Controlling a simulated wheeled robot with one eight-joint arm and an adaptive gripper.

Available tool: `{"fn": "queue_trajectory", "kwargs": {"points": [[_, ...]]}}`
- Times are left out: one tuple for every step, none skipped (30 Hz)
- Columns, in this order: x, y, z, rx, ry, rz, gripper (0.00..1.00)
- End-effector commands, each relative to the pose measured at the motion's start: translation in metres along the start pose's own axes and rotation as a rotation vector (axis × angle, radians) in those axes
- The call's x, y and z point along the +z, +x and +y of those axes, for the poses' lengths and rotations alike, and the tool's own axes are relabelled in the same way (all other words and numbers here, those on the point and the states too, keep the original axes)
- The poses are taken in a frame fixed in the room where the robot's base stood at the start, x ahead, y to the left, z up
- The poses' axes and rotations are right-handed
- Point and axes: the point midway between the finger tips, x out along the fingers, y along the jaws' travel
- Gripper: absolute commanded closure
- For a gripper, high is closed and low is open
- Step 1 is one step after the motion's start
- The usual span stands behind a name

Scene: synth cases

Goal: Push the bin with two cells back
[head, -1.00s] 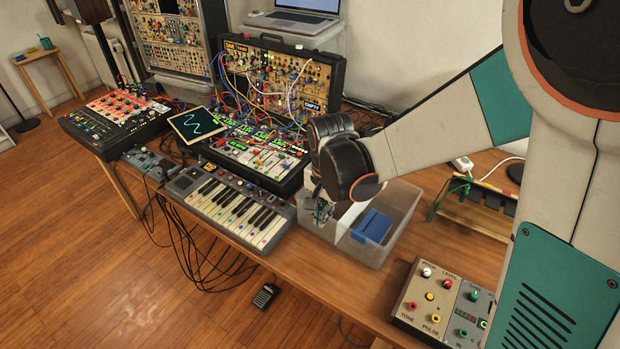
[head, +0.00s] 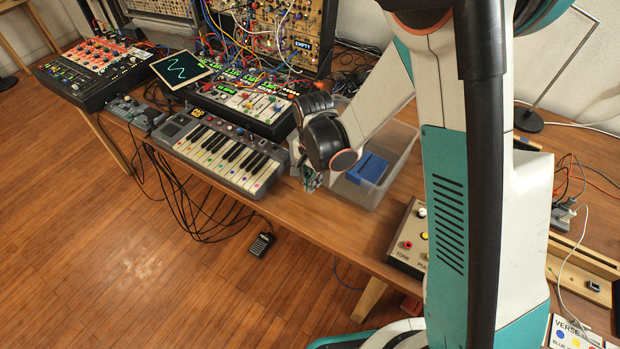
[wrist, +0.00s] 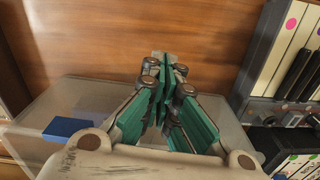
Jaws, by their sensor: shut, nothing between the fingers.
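The bin (head: 358,196) is a clear, frosted plastic box on the wooden table, right of the keyboard. A blue block (head: 367,168) lies in its right cell. My gripper and wrist hide most of its left part in the head view. My gripper (head: 310,183) is shut and empty, low by the bin's front left corner. In the wrist view the closed fingertips (wrist: 163,68) reach across the edge of the bin (wrist: 95,93), with the table beyond. The blue block (wrist: 68,128) is left of them. I cannot tell whether the fingers touch the bin.
A small keyboard (head: 220,152) stands close left of the bin, with synth modules and cables behind it. A knob box (head: 408,240) stands at the right front. Bare tabletop (head: 310,222) lies before the bin.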

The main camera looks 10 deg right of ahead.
Motion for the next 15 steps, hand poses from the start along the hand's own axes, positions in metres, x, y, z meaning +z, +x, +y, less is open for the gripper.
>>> {"fn": "queue_trajectory", "kwargs": {"points": [[-0.009, 0.001, 0.001, 0.000, 0.004, 0.000, 1.00], [-0.012, 0.001, 0.001, 0.000, 0.003, 0.000, 1.00], [-0.016, 0.000, 0.001, 0.000, 0.003, -0.001, 1.00], [-0.019, 0.000, 0.001, 0.000, 0.003, -0.001, 1.00], [-0.021, 0.000, 0.001, 0.000, 0.002, -0.001, 1.00], [-0.024, -0.001, 0.001, 0.000, 0.002, -0.001, 1.00], [-0.025, -0.001, 0.001, 0.000, 0.001, -0.001, 1.00], [-0.026, -0.001, 0.001, 0.000, 0.001, -0.001, 1.00], [-0.028, -0.001, 0.001, 0.000, 0.000, -0.001, 1.00], [-0.028, -0.001, 0.001, 0.000, 0.000, 0.000, 1.00], [-0.028, -0.001, 0.001, 0.000, 0.000, 0.000, 1.00], [-0.029, -0.002, 0.001, 0.000, 0.000, 0.000, 1.00], [-0.029, -0.002, 0.001, 0.000, 0.000, 0.000, 1.00], [-0.029, -0.002, 0.001, 0.000, 0.000, 0.000, 1.00], [-0.028, -0.002, 0.001, 0.000, 0.000, 0.000, 1.00]]}}
